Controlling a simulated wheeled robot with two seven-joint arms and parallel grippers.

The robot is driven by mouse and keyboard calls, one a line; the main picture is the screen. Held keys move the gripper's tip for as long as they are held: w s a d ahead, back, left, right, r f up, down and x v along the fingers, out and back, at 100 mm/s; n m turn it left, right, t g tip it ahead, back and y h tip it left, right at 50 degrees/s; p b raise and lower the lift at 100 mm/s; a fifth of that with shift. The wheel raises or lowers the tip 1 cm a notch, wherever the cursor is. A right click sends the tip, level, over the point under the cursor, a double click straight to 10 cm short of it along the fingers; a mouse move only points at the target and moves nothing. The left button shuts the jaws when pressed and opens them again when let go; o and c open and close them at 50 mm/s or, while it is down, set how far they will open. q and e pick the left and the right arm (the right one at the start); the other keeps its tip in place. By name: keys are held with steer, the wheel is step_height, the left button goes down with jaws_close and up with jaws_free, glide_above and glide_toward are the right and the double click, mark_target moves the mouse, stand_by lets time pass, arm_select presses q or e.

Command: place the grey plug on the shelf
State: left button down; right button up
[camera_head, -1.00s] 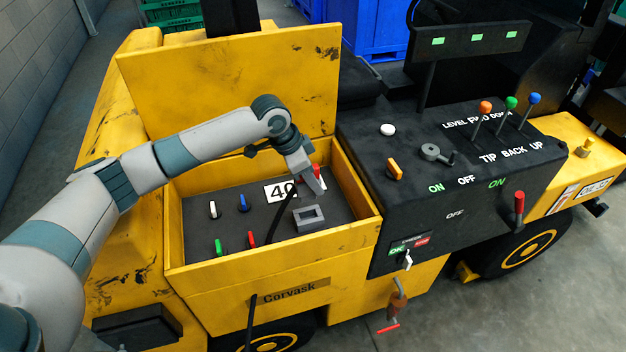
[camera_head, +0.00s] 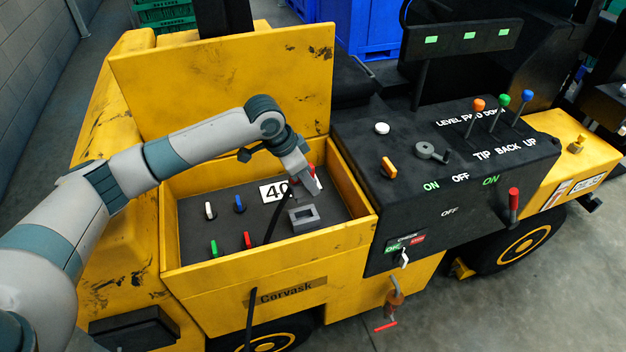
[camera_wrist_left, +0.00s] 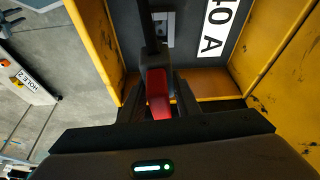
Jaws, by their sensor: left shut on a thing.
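My left gripper (camera_head: 312,190) is inside the yellow box, above its dark panel (camera_head: 225,228). In the left wrist view its jaws are shut around a red piece (camera_wrist_left: 158,92) with a dark stem running away from it. I cannot tell whether this is the grey plug. A grey block with a rectangular opening (camera_head: 304,219) stands on the panel just below the gripper. It also shows in the left wrist view (camera_wrist_left: 168,24). I cannot make out a distinct shelf. My right gripper is not in view.
The yellow box walls (camera_head: 270,246) surround the panel, with a raised lid (camera_head: 220,85) behind. Small white, blue, green and red levers stand on the panel's left side. A black control console (camera_head: 455,190) with knobs and levers adjoins on the right.

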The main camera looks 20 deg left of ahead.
arm_select(q)
steer(key=s+a+r+n+t+y+b, duration=0.1)
steer(key=s+r+n+b, duration=0.4)
steer(key=s+n, duration=0.5)
step_height(320, 180, up, 2)
steer(key=a+y, duration=0.1)
steer(key=y, duration=0.1)
steer(key=shift+s+a+t+y, duration=0.25)
steer(key=shift+t+y, duration=0.05)
steer(key=shift+w+d, duration=0.1)
steer(key=shift+d, duration=0.05)
